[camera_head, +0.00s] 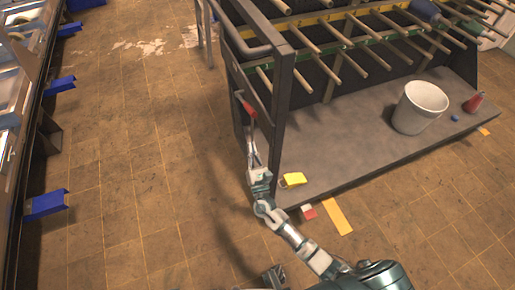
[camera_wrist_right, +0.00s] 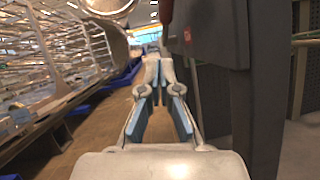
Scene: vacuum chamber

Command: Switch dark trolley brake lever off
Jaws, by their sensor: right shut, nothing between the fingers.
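The dark trolley (camera_head: 277,95) stands upright with its end frame towards me. Its brake lever with a red handle (camera_head: 245,106) is on the left face of that frame. The red also shows at the top of the right wrist view (camera_wrist_right: 166,10), beside the dark post (camera_wrist_right: 210,40). My right gripper (camera_head: 252,145) is just below the red handle, close along the frame's left side. Its fingertips (camera_wrist_right: 152,70) are together with nothing between them. Whether they touch the lever, I cannot tell. My left gripper does not show.
The trolley's grey shelf (camera_head: 340,150) carries a white bucket (camera_head: 419,107), a red bottle (camera_head: 474,102) and a yellow item (camera_head: 293,179). Several rods stick out above it. A bench with blue brackets (camera_head: 46,203) runs along the left. The tiled floor between is clear.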

